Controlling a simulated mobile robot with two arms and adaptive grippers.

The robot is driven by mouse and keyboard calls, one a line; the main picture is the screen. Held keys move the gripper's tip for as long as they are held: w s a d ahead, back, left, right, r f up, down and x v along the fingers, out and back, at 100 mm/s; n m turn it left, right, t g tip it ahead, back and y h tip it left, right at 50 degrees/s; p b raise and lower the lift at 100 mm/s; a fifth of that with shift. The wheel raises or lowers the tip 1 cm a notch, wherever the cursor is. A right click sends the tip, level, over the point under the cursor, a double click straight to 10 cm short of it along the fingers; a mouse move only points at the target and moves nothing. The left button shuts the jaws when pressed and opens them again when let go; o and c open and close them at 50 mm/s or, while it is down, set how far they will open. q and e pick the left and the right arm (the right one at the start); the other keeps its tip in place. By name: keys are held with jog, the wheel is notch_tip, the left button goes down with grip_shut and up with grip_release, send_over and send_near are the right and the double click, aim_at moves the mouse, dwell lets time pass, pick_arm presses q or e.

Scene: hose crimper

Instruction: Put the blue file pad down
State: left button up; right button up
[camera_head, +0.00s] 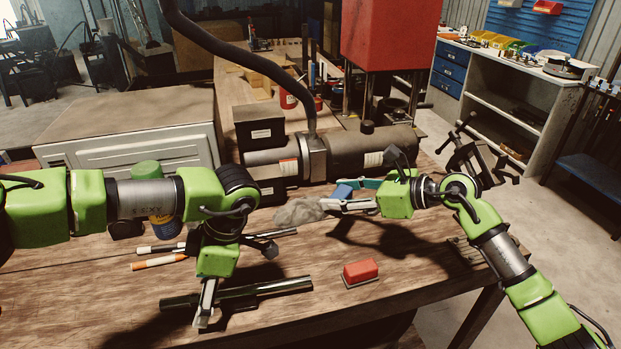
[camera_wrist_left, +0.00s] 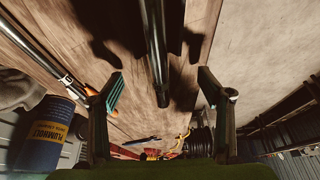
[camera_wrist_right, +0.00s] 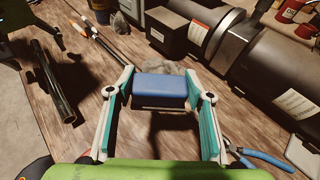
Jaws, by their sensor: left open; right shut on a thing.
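The blue file pad (camera_wrist_right: 160,91) is clamped between the fingertips of my right gripper (camera_wrist_right: 161,84) in the right wrist view. In the head view the blue pad (camera_head: 343,191) shows as a small patch beside the right gripper (camera_head: 334,202), mid-table in front of the crimper. Whether the pad touches the table is hard to tell. My left gripper (camera_head: 204,318) points down near the table's front, beside a dark tube (camera_head: 265,290). In the left wrist view the left gripper (camera_wrist_left: 160,76) is open, with the tube between its fingers in the picture.
A red block (camera_head: 361,269) lies on the table (camera_head: 420,262) at front centre. A grey rag (camera_head: 298,212) lies left of the right fingertips. The crimper (camera_head: 375,147) stands behind. Blue-handled pliers (camera_wrist_right: 263,158) lie right in the right wrist view. Bare wood surrounds the red block.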

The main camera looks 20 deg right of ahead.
aim_at(338, 237)
jog(key=shift+r, duration=0.2)
notch_tip(338, 237, down, 10)
dwell(0.4)
jog(key=shift+f, duration=0.15)
jog(key=o, duration=1.3)
jog(key=shift+s, duration=0.1)
